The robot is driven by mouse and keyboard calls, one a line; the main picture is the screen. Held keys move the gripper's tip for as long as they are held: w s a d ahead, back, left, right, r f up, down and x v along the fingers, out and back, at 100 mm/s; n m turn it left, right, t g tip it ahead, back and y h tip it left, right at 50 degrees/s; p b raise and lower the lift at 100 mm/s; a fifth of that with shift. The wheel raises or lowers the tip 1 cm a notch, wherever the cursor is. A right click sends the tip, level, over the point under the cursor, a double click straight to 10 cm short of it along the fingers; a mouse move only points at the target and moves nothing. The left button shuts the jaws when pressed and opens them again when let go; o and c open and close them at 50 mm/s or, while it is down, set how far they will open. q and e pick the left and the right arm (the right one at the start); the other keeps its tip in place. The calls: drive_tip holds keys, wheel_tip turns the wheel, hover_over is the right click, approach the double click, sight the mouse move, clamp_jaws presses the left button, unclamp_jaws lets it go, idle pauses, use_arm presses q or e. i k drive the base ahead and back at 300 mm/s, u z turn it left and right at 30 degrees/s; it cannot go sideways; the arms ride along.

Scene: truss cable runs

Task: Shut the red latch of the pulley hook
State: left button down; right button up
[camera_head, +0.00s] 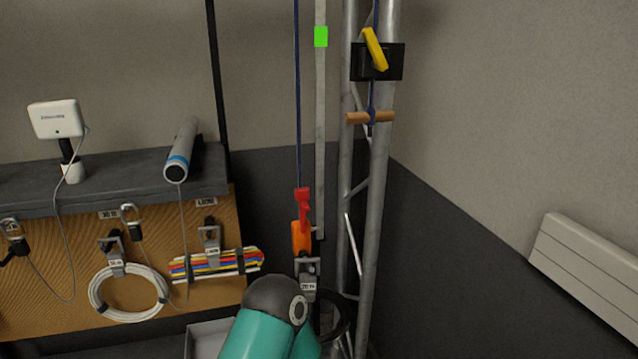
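The orange pulley hook (301,238) hangs from a dark blue rope (297,90) near the middle of the head view. The red latch (303,205) stands at the top of the orange body and extends upward along the rope. Whether it is open or shut is too small to tell. A grey clip with a labelled tag (308,275) hangs directly below the orange body. A teal and dark grey link of my arm rises at the bottom, just below the tag, and hides what is behind it. Neither gripper shows in this view.
A metal truss (377,200) stands right of the hook, with a yellow lever (375,48) on a black block and a wooden handle (371,117). A grey strip (320,130) runs beside the rope. A pegboard (60,290) with cables is left; a radiator (590,265) is right.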

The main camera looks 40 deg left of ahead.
sight(301, 194)
drive_tip(key=u, duration=1.5)
drive_tip(key=i, duration=0.1)
drive_tip(key=z, duration=2.45)
drive_tip(key=k, duration=1.25)
drive_tip(key=u, duration=1.1)
drive_tip(key=i, duration=0.9)
drive_tip(key=u, duration=0.1)
